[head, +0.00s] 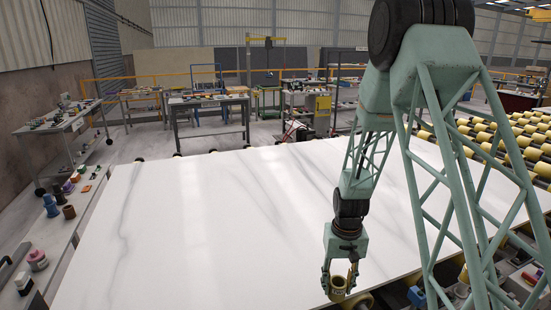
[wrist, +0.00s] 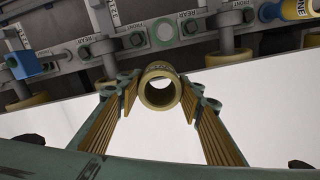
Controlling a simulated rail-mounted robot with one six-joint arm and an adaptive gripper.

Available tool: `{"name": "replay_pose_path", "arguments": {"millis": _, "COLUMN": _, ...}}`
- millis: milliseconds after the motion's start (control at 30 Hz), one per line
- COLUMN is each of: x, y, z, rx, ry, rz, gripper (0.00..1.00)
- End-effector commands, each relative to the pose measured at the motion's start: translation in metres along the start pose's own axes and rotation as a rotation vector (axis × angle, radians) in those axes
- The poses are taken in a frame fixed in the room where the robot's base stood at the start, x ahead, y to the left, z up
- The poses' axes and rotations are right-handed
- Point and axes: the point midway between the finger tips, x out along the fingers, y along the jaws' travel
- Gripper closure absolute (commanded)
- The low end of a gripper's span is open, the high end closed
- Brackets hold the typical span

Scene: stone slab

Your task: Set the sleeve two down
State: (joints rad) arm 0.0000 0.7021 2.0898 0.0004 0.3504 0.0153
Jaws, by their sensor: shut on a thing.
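A hollow, olive-tan sleeve (wrist: 158,72) is held between the two fingers of my gripper (wrist: 161,88) in the wrist view, its open bore facing the camera. In the head view my gripper (head: 339,280) hangs at the near edge of the white slab, with the sleeve (head: 338,287) between its fingertips. Any lettering on the sleeve is too small to read. Beyond the sleeve in the wrist view is a grey rail (wrist: 130,45) with round spots and labels such as REAR and FRONT. I cannot tell how high the sleeve is above the rail.
The white marbled slab (head: 220,220) is broad and bare. In the wrist view a blue piece (wrist: 24,65) is at the left of the rail, and a yellow sleeve marked ONE (wrist: 297,10) at the upper right. Tan rollers (wrist: 228,57) line the slab's edge.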

Motion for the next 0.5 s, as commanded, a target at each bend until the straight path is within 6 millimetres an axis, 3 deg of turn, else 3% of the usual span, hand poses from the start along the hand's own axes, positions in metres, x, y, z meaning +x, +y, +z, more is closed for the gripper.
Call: {"name": "replay_pose_path", "arguments": {"millis": 500, "x": 0.0018, "y": -0.0001, "z": -0.0080, "rx": -0.016, "ry": 0.001, "rz": 0.000, "gripper": 0.77}}
